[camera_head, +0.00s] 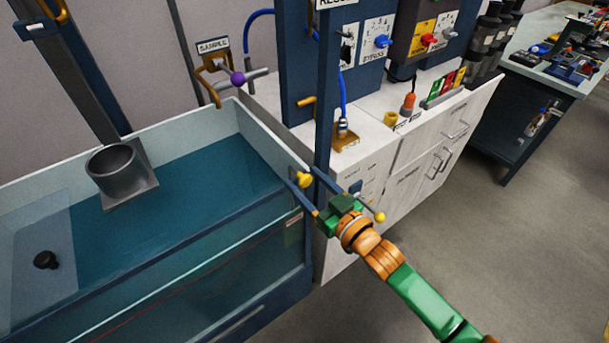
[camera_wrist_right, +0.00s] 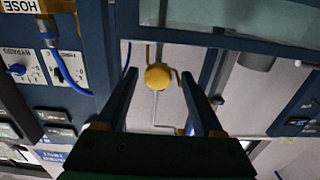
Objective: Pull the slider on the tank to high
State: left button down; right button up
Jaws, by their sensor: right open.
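The tank (camera_head: 265,135) fills the left of the head view, with blue-green water inside its pale walls. A yellow round knob (camera_head: 304,179), seemingly the slider's, is at the tank's right end by a dark blue post. My right gripper (camera_head: 302,177) reaches in from the lower right, open, with its fingers pointing toward the tank. In the right wrist view, the yellow knob (camera_wrist_right: 158,77) appears between the open fingertips (camera_wrist_right: 159,73), with a gap on both sides. I cannot tell how deep it lies between them. No high or low marking is readable. My left gripper is out of view.
The dark blue post (camera_head: 324,100) rises close beside the gripper. A white cabinet (camera_head: 410,165) with control panels stands behind it. A purple ball (camera_head: 238,78) is on a grey bar near the back tank corner. Another yellow ball (camera_head: 379,217) shows beside my right wrist. Floor at lower right is clear.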

jog(key=shift+w+a+f, duration=0.1)
jog(key=shift+w+a, duration=0.25)
jog(key=shift+w, duration=0.3)
jog(key=shift+s, duration=0.1)
jog(key=c, duration=0.3)
jog(key=shift+d, duration=0.1)
grip_shut()
dwell(0.5)
